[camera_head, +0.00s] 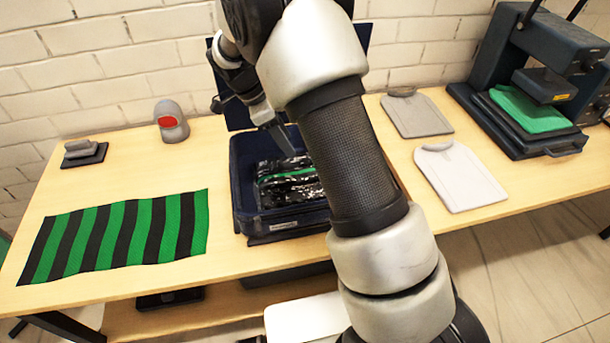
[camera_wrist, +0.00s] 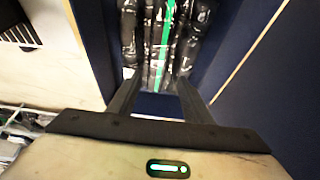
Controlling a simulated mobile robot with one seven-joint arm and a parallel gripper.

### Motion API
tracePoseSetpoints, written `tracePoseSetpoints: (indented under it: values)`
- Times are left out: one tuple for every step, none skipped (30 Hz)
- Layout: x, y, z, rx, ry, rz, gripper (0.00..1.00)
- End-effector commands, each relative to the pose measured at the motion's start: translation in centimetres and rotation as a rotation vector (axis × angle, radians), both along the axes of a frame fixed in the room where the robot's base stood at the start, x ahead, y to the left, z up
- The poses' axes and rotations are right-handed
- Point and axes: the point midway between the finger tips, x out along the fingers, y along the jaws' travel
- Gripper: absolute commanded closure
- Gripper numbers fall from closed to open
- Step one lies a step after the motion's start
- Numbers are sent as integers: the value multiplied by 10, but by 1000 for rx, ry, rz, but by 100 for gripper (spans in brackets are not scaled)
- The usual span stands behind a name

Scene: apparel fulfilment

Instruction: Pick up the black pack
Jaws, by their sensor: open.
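The black pack (camera_head: 290,182) is shiny black plastic with a green stripe. It lies in a dark blue bin (camera_head: 242,190) on the table, partly hidden by my arm in the head view. In the wrist view the pack (camera_wrist: 150,40) shows ahead of my gripper, lengthwise between the bin walls. My gripper (camera_wrist: 155,92) is open and empty, with its two fingers apart just short of the pack's near end. In the head view my gripper (camera_head: 280,138) is above the back left part of the bin, pointing down into it.
A green and black striped cloth (camera_head: 118,236) lies to the left. A grey rounded object with a red patch (camera_head: 170,122) and a small stand (camera_head: 84,152) are behind it. Two flat boards (camera_head: 460,176) and a heat press (camera_head: 535,85) with green cloth are to the right.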

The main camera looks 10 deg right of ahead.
Motion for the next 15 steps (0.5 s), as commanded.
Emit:
tracePoseSetpoints:
  values:
    - [-2,-5,-12,-1,6,-1,55]
    - [-1,-8,-18,-1,6,-2,55]
    - [-1,-12,-26,0,4,-3,55]
    - [-2,-14,-32,0,6,-2,55]
    - [-1,-16,-38,0,5,-1,55]
    - [-2,-20,-45,0,5,-1,55]
    - [-2,-21,-51,1,5,-1,55]
    - [-2,-23,-56,1,5,-1,55]
    - [-1,-25,-61,1,3,0,55]
    - [-1,-27,-64,1,2,0,55]
    - [-1,-28,-67,0,2,0,55]
    - [-1,-29,-70,0,2,0,55]
    - [-1,-30,-72,1,2,0,55]
    - [-1,-30,-73,1,1,1,55]
    - [-1,-31,-74,1,1,1,55]
